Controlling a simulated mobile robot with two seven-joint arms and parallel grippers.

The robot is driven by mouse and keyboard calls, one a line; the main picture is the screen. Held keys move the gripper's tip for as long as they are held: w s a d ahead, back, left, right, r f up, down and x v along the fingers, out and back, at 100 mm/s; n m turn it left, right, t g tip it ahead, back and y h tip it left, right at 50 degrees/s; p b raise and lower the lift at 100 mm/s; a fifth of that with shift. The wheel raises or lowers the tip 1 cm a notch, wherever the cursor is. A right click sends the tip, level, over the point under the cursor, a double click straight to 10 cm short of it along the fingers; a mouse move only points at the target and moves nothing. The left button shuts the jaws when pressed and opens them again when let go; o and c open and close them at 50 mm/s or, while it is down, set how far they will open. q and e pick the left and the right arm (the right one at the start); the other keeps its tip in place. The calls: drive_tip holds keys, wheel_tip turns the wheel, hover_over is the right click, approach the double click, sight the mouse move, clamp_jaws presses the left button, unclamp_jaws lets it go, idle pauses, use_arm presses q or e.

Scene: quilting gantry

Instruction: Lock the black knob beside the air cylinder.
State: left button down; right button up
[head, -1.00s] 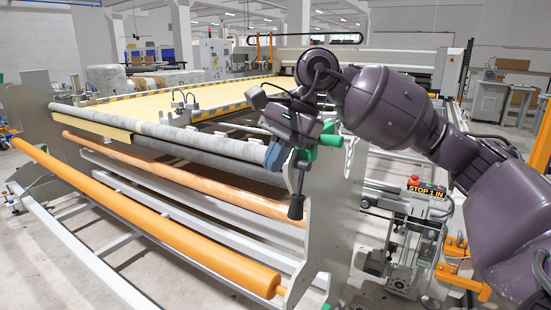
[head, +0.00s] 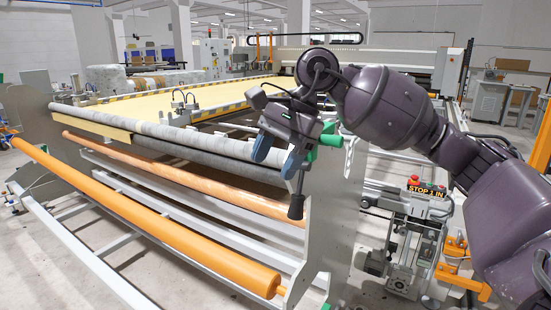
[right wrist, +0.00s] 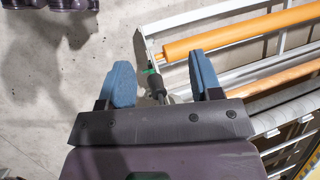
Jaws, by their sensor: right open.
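The black knob (head: 296,207) is on the lower end of a short lever at the near side plate of the machine. The lever hangs down, slightly tilted. My right gripper (head: 277,157) is just above the knob, with its two blue fingers spread and nothing held between them. In the right wrist view the open fingers (right wrist: 161,72) stand either side of the dark lever (right wrist: 170,98). Whether they touch it I cannot tell. A green part (head: 330,140) shows behind the gripper. I cannot make out the air cylinder clearly. My left gripper is not in view.
A grey side plate (head: 335,215) stands right of the knob. An orange roller (head: 150,215) and grey fabric rolls (head: 190,139) run off to the left. A stop button box (head: 427,187) is at the right. Bare floor shows at the lower left.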

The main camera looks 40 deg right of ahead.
drive_tip(key=shift+o, duration=0.2)
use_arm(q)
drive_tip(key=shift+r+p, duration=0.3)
use_arm(e)
drive_tip(key=v, duration=1)
drive_tip(key=shift+d+r, duration=0.25)
drive_tip(key=shift+r, duration=0.1)
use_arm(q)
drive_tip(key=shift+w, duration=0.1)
use_arm(e)
drive_tip(key=shift+s, duration=0.1)
